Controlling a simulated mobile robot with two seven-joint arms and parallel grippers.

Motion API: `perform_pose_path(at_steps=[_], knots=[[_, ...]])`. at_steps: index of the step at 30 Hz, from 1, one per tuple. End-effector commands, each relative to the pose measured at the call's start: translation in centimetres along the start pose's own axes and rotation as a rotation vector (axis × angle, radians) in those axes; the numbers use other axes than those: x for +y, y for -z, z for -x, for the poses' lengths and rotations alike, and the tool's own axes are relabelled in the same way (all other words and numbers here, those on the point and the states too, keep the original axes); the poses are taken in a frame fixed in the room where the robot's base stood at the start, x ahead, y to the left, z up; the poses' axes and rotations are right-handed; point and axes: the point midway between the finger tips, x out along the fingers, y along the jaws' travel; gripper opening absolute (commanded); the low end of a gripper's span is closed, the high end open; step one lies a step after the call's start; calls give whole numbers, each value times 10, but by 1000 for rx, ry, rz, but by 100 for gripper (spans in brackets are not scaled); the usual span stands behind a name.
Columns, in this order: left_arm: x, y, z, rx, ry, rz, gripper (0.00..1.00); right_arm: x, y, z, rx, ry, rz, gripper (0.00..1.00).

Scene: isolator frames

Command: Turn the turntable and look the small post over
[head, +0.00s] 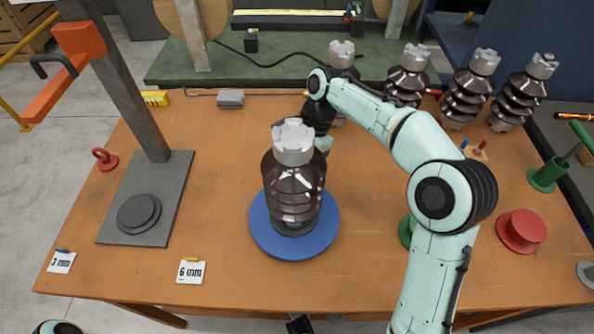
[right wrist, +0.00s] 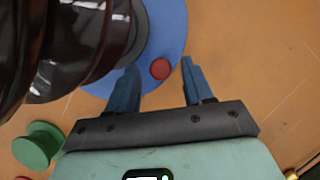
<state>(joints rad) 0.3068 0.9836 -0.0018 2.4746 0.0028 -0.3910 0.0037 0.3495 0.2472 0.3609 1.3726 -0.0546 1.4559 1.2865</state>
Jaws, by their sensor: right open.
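A dark brown ribbed post (head: 293,180) with a pale grey notched cap stands upright on the blue turntable (head: 262,240). My right arm reaches around to the far side of the post. Its gripper is mostly hidden behind the post in the head view. In the right wrist view my right gripper (right wrist: 161,65) is open, and a red knob (right wrist: 160,69) on the turntable (right wrist: 172,25) shows between its blue fingertips. I cannot tell whether the fingers touch the knob. The post (right wrist: 75,45) fills the upper left there. My left gripper is not in view.
Several similar brown posts (head: 467,90) stand along the back right. A grey stand (head: 148,215) with an orange arm is at left. Cards reading 3 mm (head: 61,262) and 6 mm (head: 191,271) lie in front. Red (head: 522,231) and green (head: 547,175) spools stand at right.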

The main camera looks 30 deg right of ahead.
Motion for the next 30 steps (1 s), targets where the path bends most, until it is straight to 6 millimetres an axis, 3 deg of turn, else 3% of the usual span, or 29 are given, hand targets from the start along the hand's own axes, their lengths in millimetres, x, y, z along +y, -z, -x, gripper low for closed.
perform_pose_path(at_steps=[11, 12, 16, 17, 30], knots=[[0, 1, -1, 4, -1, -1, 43, 0, 0, -8, 0, 1, 1, 51], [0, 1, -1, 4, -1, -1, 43, 0, 0, -8, 0, 1, 1, 48], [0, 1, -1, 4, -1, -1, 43, 0, 0, -8, 0, 1, 1, 6], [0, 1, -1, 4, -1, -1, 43, 0, 0, -8, 0, 1, 1, 0], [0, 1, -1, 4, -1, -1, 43, 3, 2, -6, 0, 14, -31, 0]])
